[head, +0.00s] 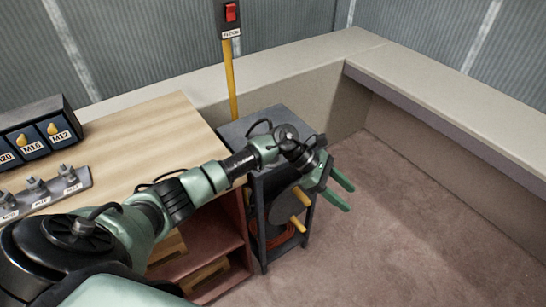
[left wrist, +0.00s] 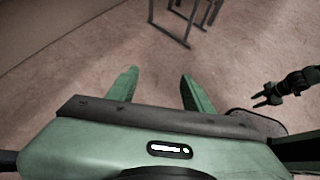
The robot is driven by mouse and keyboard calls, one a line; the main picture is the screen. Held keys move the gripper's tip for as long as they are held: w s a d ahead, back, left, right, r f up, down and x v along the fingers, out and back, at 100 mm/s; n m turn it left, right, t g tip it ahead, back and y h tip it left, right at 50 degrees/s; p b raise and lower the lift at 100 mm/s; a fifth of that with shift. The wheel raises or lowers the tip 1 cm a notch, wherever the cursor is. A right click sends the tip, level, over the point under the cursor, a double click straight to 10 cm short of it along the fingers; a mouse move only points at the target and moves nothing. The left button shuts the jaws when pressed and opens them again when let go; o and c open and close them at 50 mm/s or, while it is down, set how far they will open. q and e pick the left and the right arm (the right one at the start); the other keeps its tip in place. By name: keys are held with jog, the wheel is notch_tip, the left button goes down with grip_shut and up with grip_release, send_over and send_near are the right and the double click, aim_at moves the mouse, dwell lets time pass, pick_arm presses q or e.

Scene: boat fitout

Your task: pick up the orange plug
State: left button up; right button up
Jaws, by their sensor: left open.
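I cannot make out the orange plug in either view. A coil of orange cable (head: 284,240) shows low in the dark cart, partly behind a grey disc with yellow pegs (head: 298,224). My left gripper (head: 350,199) is open and empty, held out over the floor just right of the cart in the head view. Its two green fingers also show apart in the left wrist view (left wrist: 158,75), with only carpet between them. A small dark gripper at the right of the left wrist view, seemingly my right one (left wrist: 268,96), is too small to read.
The dark cart (head: 264,258) stands beside the wooden workbench (head: 150,125). A labelled bin box (head: 40,135) and a grey rack of fittings (head: 45,190) sit on the bench. A yellow post with a red switch (head: 231,14) rises behind. The carpet (head: 430,220) at right is clear.

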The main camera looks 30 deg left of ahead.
pick_arm(q)
jog(key=a+r+m+y+b, duration=0.1)
jog(key=a+r+m+y, duration=0.35)
jog(key=a, duration=0.35)
jog(key=a+r+m+t+y+b, duration=0.1)
jog(key=a+r+m+y, duration=0.2)
jog(key=a+y, duration=0.35)
jog(key=a+r+m+y+b, duration=0.1)
jog(key=a+r+m+y, duration=0.25)
jog(key=a, duration=0.55)
jog(key=shift+h, duration=0.45)
jog(key=x, duration=0.6)
jog(key=shift+w+p, duration=0.35)
jog(key=shift+w+a+f, duration=0.15)
jog(key=shift+w+f, duration=0.05)
jog(key=shift+f, duration=0.3)
grip_shut()
pick_arm(e)
jog(key=f, duration=0.3)
jog(key=shift+d+f, duration=0.2)
